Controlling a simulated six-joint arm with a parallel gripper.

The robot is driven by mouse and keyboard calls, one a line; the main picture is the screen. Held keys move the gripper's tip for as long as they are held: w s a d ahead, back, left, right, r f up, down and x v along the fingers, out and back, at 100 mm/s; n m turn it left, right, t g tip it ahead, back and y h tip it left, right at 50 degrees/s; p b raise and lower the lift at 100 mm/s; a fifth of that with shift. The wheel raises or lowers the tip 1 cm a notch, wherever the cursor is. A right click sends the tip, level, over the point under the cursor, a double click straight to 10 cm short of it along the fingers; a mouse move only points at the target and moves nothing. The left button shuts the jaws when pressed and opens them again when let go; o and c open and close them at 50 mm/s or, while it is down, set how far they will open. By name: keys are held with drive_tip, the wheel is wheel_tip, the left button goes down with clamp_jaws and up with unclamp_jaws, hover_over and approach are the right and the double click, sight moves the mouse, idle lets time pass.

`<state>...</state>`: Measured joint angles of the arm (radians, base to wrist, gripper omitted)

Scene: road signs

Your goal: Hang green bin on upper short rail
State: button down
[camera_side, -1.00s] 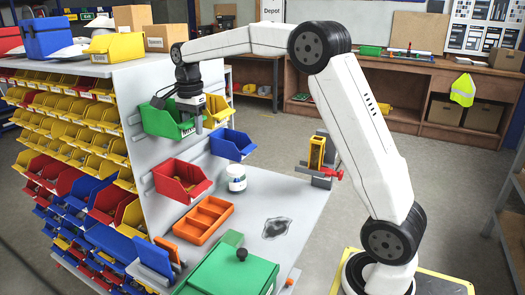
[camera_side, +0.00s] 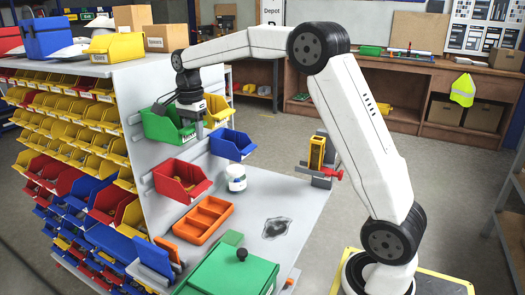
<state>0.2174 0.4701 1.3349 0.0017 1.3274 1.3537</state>
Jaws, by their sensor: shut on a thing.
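The green bin (camera_side: 165,127) is at the upper left of the grey back panel, close against it near the upper short rail (camera_side: 135,118). Whether its back lip sits on the rail cannot be told from here. My gripper (camera_side: 197,126) is shut on the green bin at its right side, with the arm reaching in from the right. The bin looks about level, with its open front facing right. My gripper hides part of the bin's right side.
A red bin (camera_side: 182,181) hangs below, and a blue bin (camera_side: 232,145) sits to the right. A white jar (camera_side: 236,178), an orange tray (camera_side: 204,219) and a green box (camera_side: 228,274) stand on the bench. A vise (camera_side: 318,165) is at the bench's right edge.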

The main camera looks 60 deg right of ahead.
idle(0.3)
drive_tip(key=shift+c, duration=1.3)
unclamp_jaws()
drive_tip(key=shift+r, duration=3.9)
